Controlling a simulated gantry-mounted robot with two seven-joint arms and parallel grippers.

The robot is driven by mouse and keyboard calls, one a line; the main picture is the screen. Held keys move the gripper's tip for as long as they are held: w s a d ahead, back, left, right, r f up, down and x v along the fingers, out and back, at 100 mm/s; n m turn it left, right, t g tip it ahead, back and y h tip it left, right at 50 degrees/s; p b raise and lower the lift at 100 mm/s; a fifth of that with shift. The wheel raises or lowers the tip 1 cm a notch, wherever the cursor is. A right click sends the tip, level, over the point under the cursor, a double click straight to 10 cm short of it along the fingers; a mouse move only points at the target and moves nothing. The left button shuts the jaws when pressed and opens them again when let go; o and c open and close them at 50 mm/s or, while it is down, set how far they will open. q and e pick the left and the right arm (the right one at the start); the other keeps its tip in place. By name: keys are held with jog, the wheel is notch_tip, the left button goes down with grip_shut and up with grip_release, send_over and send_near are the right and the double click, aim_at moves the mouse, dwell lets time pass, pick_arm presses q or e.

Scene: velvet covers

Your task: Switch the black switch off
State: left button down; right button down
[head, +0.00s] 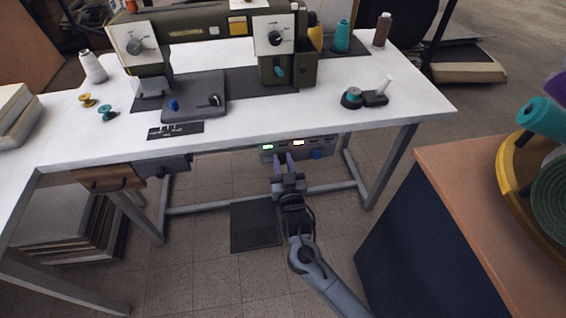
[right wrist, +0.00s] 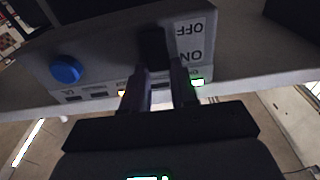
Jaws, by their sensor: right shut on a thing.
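The black switch (right wrist: 153,46) sits on a grey control box (right wrist: 100,50) under the table edge, beside a white label (right wrist: 190,42) reading OFF and ON. The label appears upside down in the right wrist view. My right gripper (right wrist: 159,72) is at the switch, its two purple-grey fingers shut on it. In the head view my right gripper (head: 284,160) reaches up to the front of the control box (head: 327,143), and the switch is not clear there. A green light (right wrist: 197,82) glows beside the ON end. My left gripper is not in view.
A blue button (right wrist: 66,69) is on the same box. The white table (head: 240,128) above carries a green sewing machine (head: 200,22), spools and a small black device. A wooden-topped cabinet (head: 455,185) stands at right. Floor below the box is open around a dark pedal plate (head: 254,228).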

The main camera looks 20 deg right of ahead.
jog(key=shift+s+f+t+b, duration=0.1)
jog(key=shift+f+t+b, duration=0.15)
jog(key=shift+t+b, duration=0.25)
jog(key=c, duration=0.9)
grip_release()
